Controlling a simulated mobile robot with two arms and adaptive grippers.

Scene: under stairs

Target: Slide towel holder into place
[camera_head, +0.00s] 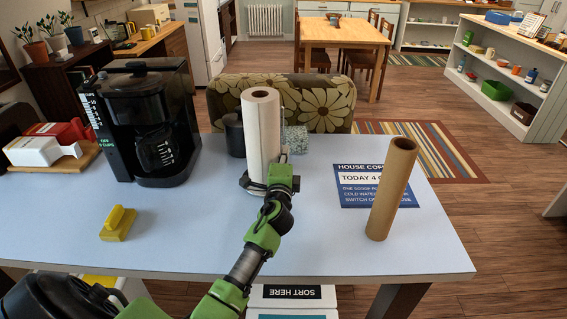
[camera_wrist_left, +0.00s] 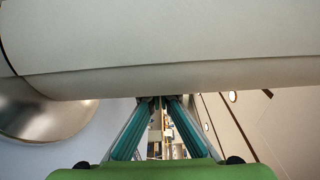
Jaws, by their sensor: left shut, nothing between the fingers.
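The towel holder (camera_head: 245,184) stands on the light blue table, with a white paper towel roll (camera_head: 261,135) upright on it. Most of its base is hidden by the roll and my arm. My left gripper (camera_head: 284,160) is at the roll's lower right side, shut and empty. In the left wrist view the fingers (camera_wrist_left: 160,100) meet right at the roll (camera_wrist_left: 170,45), which spans the top of the picture; I cannot tell whether they touch it. The holder's shiny metal base (camera_wrist_left: 42,118) shows at the left. My right gripper is not in view.
A black coffee maker (camera_head: 150,125) stands left of the roll, with a dark canister (camera_head: 235,134) behind. A brown cardboard tube (camera_head: 391,190) stands at the right by a blue sign (camera_head: 352,187). A yellow sponge (camera_head: 118,224) lies front left. The table's front middle is clear.

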